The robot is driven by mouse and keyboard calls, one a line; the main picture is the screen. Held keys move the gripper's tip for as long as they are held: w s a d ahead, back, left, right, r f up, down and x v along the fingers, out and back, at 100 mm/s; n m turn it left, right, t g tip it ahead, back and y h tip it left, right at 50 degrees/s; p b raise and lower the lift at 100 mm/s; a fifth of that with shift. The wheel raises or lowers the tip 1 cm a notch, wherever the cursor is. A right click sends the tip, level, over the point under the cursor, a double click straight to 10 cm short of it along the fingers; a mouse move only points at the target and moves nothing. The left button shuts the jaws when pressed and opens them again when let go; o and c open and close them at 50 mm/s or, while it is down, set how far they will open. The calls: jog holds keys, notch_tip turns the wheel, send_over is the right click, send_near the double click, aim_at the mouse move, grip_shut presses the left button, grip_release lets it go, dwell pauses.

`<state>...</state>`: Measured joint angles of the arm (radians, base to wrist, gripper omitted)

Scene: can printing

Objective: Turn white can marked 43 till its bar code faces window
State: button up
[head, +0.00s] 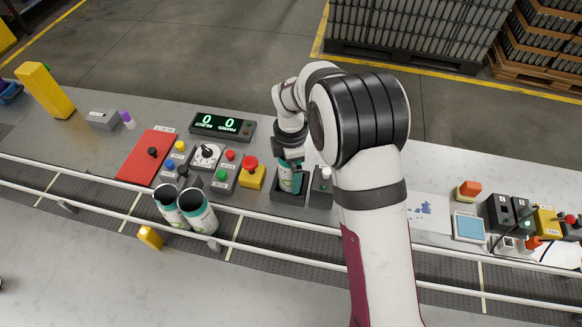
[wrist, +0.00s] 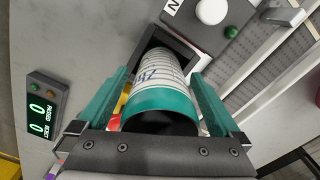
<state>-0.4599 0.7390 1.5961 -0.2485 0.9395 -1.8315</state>
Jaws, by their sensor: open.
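A white can (wrist: 172,75) with a teal band at its open, dark end stands in a dark square-walled holder (wrist: 152,42), seen in the wrist view. Dark printed characters run on its side; I cannot read them surely as 43. The bar code does not show, and I cannot make out a window. My gripper (wrist: 163,88) is open, with one teal finger on each side of the can's top. In the head view my gripper (head: 290,178) is over the holder (head: 281,196), and the can is mostly hidden behind it.
A grey box with a white knob (head: 325,172) stands just right of the holder. A yellow box with a red button (head: 251,171) is on its left. Two more cans (head: 199,212) stand near the conveyor (head: 130,205). A counter display (head: 222,124) is behind.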

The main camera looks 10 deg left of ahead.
jog(key=c, duration=1.3)
jog(key=n, duration=1)
jog(key=shift+n, duration=0.3)
jog(key=o, duration=1.3)
jog(key=shift+r, duration=0.15)
notch_tip(320, 180, up, 16)
jog(key=shift+f, duration=0.2)
